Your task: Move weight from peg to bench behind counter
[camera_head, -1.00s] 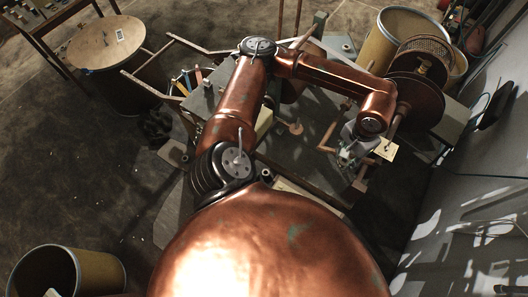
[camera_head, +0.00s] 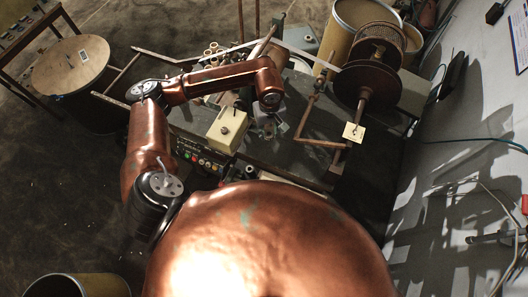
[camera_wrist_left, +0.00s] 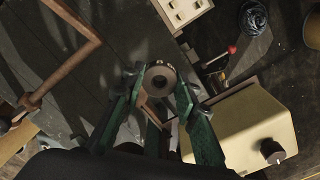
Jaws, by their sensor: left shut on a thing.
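My left gripper (camera_wrist_left: 158,90) has its green fingers shut on a round grey weight (camera_wrist_left: 158,78) with a hole in its middle. In the head view the left gripper (camera_head: 268,127) is small and partly hidden under my copper arm, over the dark bench (camera_head: 310,152). The cream box with a black knob, which looks like the counter (camera_head: 226,130), stands just left of the gripper. This counter (camera_wrist_left: 235,130) is at the lower right of the wrist view. I cannot make out the peg for certain. My right gripper is not in view.
Bare bench top lies between the rod and my gripper.

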